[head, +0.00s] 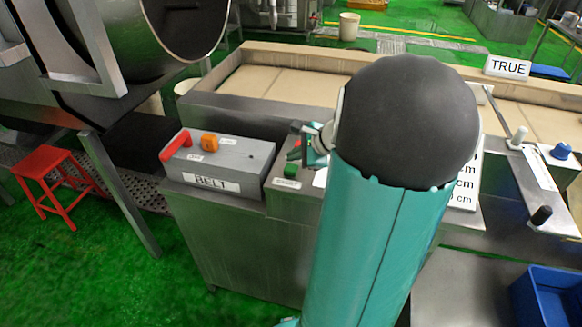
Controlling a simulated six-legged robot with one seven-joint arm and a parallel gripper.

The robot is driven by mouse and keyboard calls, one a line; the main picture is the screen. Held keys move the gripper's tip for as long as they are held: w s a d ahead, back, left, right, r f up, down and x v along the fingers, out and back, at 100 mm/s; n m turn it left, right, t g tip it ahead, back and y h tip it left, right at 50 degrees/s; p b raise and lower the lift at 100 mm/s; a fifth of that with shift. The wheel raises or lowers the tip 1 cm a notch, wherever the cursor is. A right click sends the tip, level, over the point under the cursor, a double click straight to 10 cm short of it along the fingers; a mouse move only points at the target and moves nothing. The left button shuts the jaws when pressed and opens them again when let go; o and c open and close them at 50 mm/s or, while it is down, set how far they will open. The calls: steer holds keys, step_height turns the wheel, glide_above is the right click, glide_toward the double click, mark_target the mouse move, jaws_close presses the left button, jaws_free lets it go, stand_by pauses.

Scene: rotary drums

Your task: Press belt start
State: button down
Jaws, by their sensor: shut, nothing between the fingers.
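A grey box labelled BELT (225,168) stands on a steel cabinet, with a red lever handle (176,146) and an orange knob (209,142) on its top. To its right, a second steel box carries a green button (290,170) above a small label (287,183) too small to read. A small red part (297,142) shows behind it, partly hidden. My arm hides the box's right side.
A tan-floored trough (285,88) with steel walls runs behind the boxes. A TRUE sign (507,67) stands at its back. A red stool (50,170) and steel drum are at left. A panel with knobs (540,165) and a blue crate (548,295) are at right.

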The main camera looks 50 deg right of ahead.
mark_target(295, 169)
steer(key=shift+r, duration=2.15)
steer(key=a+r+n+g, duration=0.3)
steer(key=a+n, duration=0.7)
steer(key=a, duration=0.9)
steer(key=s+a+r+n, duration=0.1)
steer(key=s+a+n, duration=0.4)
steer(key=a+n, duration=0.2)
steer(key=s+a+r+n+h, duration=0.1)
steer(key=s+a+n, duration=0.3)
steer(key=a+n, duration=0.3)
steer(key=shift+s+a+r+n, duration=0.2)
steer(key=shift+s+a+n, duration=0.2)
steer(key=shift+n, duration=0.2)
